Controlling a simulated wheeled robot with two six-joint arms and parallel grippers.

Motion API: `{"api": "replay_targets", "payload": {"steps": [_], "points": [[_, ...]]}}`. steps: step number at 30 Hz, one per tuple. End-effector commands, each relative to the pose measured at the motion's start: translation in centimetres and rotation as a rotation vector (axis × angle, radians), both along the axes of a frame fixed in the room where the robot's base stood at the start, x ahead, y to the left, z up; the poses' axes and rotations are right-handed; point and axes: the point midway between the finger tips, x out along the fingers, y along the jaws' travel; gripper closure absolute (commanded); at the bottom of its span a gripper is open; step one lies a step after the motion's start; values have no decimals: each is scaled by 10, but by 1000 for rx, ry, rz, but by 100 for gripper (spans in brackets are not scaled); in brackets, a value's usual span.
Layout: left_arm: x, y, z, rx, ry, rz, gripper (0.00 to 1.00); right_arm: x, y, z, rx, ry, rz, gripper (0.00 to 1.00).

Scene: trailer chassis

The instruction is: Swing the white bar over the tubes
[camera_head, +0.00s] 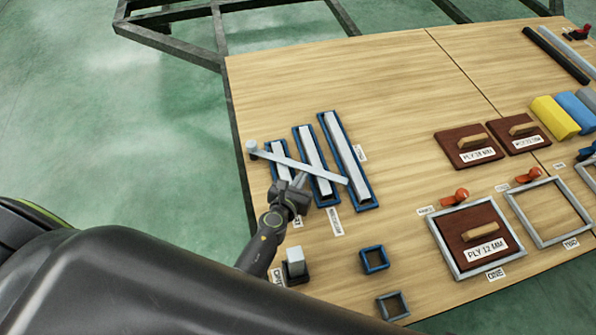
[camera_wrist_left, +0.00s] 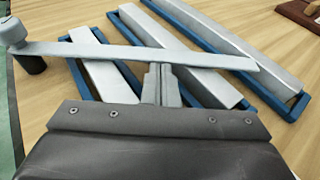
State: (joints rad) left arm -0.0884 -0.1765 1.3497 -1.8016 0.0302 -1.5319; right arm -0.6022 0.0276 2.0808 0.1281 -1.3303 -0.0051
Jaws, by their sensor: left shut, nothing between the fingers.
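The white bar (camera_head: 305,164) runs slantwise across three pale tubes in blue trays; it also shows in the left wrist view (camera_wrist_left: 130,50). Its left end joins a round knob (camera_head: 252,147), seen on a dark post in the left wrist view (camera_wrist_left: 14,35). The tubes are a short one (camera_head: 278,150), a middle one (camera_head: 310,147) and a long one (camera_head: 345,150). My left gripper (camera_head: 300,181) is shut and empty, with its fingertips (camera_wrist_left: 160,72) right at the bar's near edge. I cannot tell if they touch. My right gripper is not in view.
Two small blue and grey square frames (camera_head: 374,259) (camera_head: 392,306) and a white block in a dark holder (camera_head: 296,264) stand near my arm. Plywood boards with handles (camera_head: 468,146) and grey square frames (camera_head: 548,212) lie to the right. The wooden table (camera_head: 330,75) is clear behind the trays.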

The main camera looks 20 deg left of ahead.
Motion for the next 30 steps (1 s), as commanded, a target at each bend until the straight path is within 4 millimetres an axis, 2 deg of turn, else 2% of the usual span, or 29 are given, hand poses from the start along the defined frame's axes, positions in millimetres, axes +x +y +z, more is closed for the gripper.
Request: {"api": "replay_targets", "payload": {"steps": [13,21,30], "points": [[0,-2,-1,1,0,0,100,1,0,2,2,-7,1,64],[23,-8,0,2,-1,-2,100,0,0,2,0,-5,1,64],[24,-8,-1,1,0,0,100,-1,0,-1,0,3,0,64]]}}
